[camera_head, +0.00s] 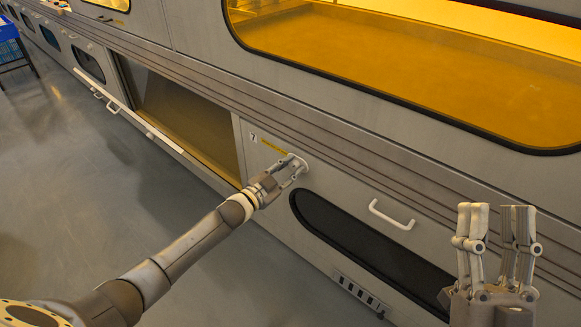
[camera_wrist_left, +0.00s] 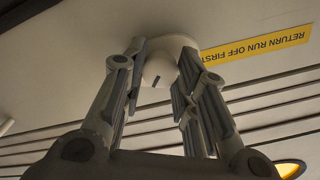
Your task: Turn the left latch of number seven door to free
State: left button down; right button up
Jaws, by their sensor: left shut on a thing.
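The number seven door (camera_head: 330,185) is a grey panel low in the wall, with a "7" mark and a yellow label (camera_head: 273,147) near its upper left corner. Its left latch is a round pale knob, and my left gripper (camera_head: 296,168) is at it. In the left wrist view the latch (camera_wrist_left: 160,70) sits between the two fingers of my left gripper (camera_wrist_left: 160,76), which is shut on it. A short dark mark shows on the knob's face. My right gripper (camera_head: 496,212) is raised at the lower right, open and empty, apart from the door.
The door has a white bar handle (camera_head: 391,215), a dark window (camera_head: 365,240) and a vent strip (camera_head: 358,291). Left of it is an open bay (camera_head: 185,110) with its flap (camera_head: 128,110) lowered outward. Grey floor (camera_head: 90,180) lies clear at left.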

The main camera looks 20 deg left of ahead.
pick_arm(q)
jog(key=m, duration=0.5)
jog(key=shift+m, duration=0.3)
jog(key=m, duration=0.3)
jog(key=shift+m, duration=0.6)
jog(key=c, duration=1.1)
grip_release()
pick_arm(e)
jog(key=shift+f, duration=0.1)
